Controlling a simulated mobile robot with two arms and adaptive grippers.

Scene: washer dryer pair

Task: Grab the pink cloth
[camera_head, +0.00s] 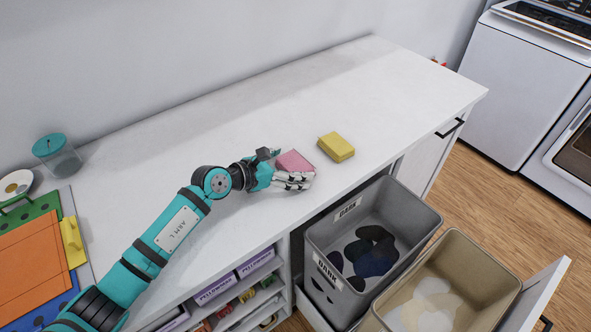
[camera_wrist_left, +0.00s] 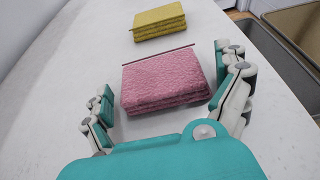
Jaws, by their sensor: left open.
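The pink cloth (camera_head: 294,161) lies folded on the white countertop, partly hidden by my left gripper in the head view. In the left wrist view the pink cloth (camera_wrist_left: 165,82) sits between the two fingers, a flat folded stack. My left gripper (camera_head: 292,172) is open, low over the counter, with its fingers on either side of the cloth. In the left wrist view the left gripper (camera_wrist_left: 168,92) has one finger near the cloth's left side and one near its right side; whether either touches I cannot tell. My right gripper is not in view.
A folded yellow cloth (camera_head: 336,147) lies just beyond the pink one. Below the counter's front edge stand a grey bin (camera_head: 408,207) with dark clothes and a beige bin (camera_head: 497,258) with light clothes. A teal-lidded jar (camera_head: 60,160) stands at far left. The back of the counter is clear.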

